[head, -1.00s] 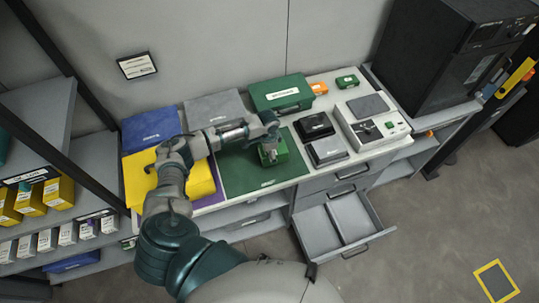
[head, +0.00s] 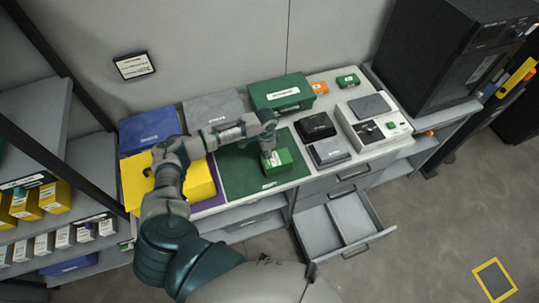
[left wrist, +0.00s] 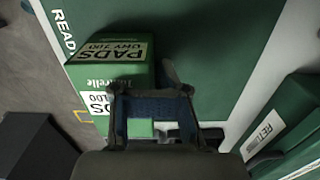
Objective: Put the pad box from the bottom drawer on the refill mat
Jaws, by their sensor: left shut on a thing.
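The pad box (head: 280,162) is a small green box with a white label. In the left wrist view the pad box (left wrist: 110,50) shows the word PADS. My left gripper (head: 270,150) is shut on it over the right part of a dark green mat (head: 238,172). In the left wrist view my left gripper (left wrist: 150,98) has its fingers at the box's side. The mat (left wrist: 205,50) has white letters, partly hidden, that begin READ. I cannot tell whether the box touches the mat. The open drawer (head: 345,218) has two compartments and looks empty. My right gripper is out of view.
A large green case (head: 282,93) stands behind the mat. Black and grey units (head: 328,150) and a splicer-like device (head: 375,125) are to its right. A yellow box (head: 165,182) on a purple mat lies left.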

